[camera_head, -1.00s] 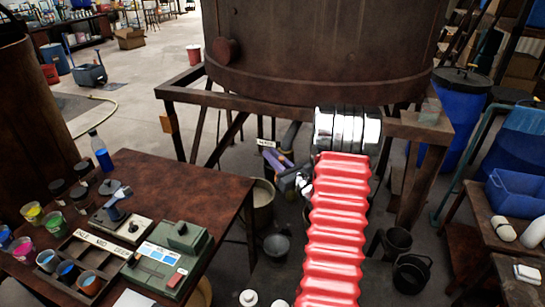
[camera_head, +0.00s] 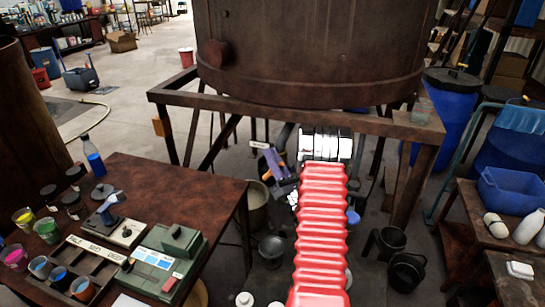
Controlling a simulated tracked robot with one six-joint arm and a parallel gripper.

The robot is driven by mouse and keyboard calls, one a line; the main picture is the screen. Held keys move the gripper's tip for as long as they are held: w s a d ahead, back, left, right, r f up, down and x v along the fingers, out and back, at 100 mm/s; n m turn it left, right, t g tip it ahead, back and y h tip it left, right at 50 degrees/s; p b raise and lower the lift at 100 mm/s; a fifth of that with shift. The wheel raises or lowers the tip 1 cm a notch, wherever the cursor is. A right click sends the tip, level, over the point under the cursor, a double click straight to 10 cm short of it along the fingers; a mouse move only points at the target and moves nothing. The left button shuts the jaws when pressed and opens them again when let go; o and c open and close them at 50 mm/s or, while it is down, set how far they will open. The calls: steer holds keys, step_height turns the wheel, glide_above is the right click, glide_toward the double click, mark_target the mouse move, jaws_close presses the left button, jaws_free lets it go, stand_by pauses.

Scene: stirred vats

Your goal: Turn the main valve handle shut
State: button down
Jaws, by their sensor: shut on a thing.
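The valve handle (camera_head: 274,163) is a purple lever under the big rusty vat, just left of my arm. It slants down to the right. A small white tag (camera_head: 259,145) sits above its upper end; I cannot read the tag surely. My red ribbed arm with a silver joint reaches up the middle and hides much of the pipework. My gripper (camera_head: 293,194) shows only in part, as white and dark pieces at the arm's left edge by the handle's lower end. It is shut on the handle; the fingertips are not clear.
The rusty vat (camera_head: 310,50) stands on a brown frame (camera_head: 165,97). A brown table (camera_head: 175,180) with paint cups and a green box (camera_head: 158,262) is at left. Black buckets (camera_head: 407,270) stand right of my arm. A side table with a blue crate (camera_head: 512,191) is at right.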

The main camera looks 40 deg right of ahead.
steer(key=shift+f, duration=0.2)
steer(key=c, duration=2)
jaws_free()
steer(key=shift+c, duration=0.2)
steer(key=shift+o, duration=0.2)
steer(key=shift+r, duration=0.1)
